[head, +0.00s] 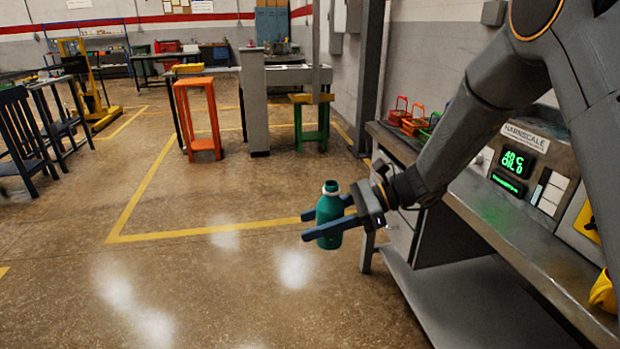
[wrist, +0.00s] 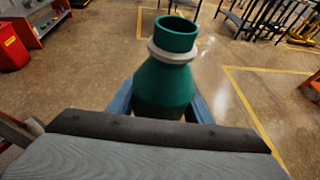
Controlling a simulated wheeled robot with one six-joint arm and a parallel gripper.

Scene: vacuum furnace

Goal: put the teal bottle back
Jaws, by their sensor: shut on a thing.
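The teal bottle (head: 329,217) is held upright in my gripper (head: 328,221), out over open floor to the left of the bench. It has a pale ring at its neck. My gripper's two blue fingers are shut on the bottle, one on each side of its body. In the wrist view the bottle (wrist: 167,85) stands between the fingers with its open mouth toward the top. Its lower part is hidden behind my gripper's palm.
A grey bench (head: 540,245) with a lit furnace panel (head: 515,163) runs along the right. Small red, orange and green baskets (head: 412,118) stand at its far end. An orange stool (head: 200,115) stands farther back.

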